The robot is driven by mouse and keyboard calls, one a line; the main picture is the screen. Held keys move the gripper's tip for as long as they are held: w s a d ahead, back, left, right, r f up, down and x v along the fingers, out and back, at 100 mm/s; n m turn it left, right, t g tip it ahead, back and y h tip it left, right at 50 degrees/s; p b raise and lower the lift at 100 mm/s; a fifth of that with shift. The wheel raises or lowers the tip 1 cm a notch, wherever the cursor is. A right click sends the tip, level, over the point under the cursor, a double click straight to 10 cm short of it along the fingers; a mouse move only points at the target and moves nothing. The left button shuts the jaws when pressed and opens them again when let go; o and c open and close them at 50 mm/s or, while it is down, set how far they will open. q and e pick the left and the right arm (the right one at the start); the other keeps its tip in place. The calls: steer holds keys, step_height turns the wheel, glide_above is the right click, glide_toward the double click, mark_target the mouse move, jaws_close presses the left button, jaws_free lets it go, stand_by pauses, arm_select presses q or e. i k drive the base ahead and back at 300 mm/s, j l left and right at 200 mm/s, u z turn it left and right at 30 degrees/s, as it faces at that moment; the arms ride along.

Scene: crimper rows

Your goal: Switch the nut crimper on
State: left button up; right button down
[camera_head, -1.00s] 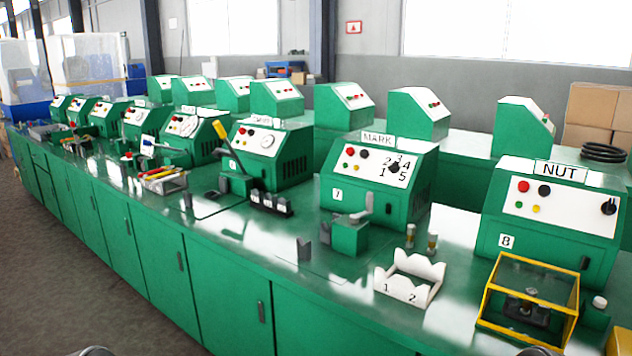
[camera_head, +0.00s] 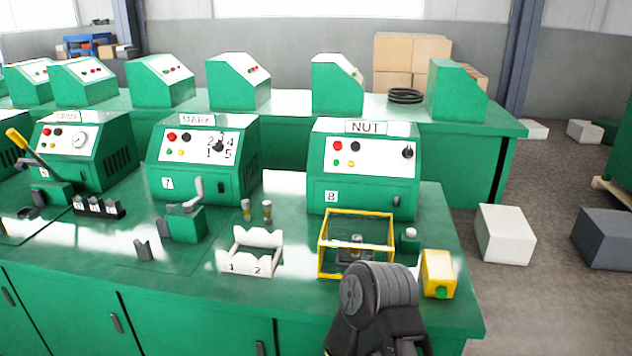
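The nut crimper (camera_head: 365,190) is the green machine numbered 8 with a NUT sign (camera_head: 366,127). Its white panel has a red button (camera_head: 337,146), a black button (camera_head: 355,147), a green light (camera_head: 336,163), a yellow light (camera_head: 351,164) and a black rotary knob (camera_head: 407,152) at the right. A yellow-framed clear guard (camera_head: 356,212) stands in front of it around a dark fixture. A dark ribbed link of my arm, apparently the right, rises at bottom centre-right, in front of the guard. No gripper fingers show, and my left arm is out of view.
A yellow box (camera_head: 438,268) with a green button is near the bench's right end. A white holder (camera_head: 252,252) marked 2 lies left of the guard. The MARK machine (camera_head: 203,160) stands to the left. White and grey blocks lie on the floor at right.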

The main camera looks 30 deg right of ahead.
mark_target(408, 152)
steer(key=z, duration=1.45)
steer(key=i+l+z, duration=0.1)
steer(key=i+l, duration=0.15)
steer(key=l, duration=0.25)
steer(key=i+l+z, duration=0.1)
steer(key=i+l, duration=0.15)
steer(key=l, duration=0.2)
steer(key=i+l+z, duration=0.1)
steer(key=i+l, duration=0.2)
steer(key=l, duration=0.15)
steer(key=i+l, duration=0.3)
steer(key=l+z, duration=0.05)
steer(key=l, duration=0.1)
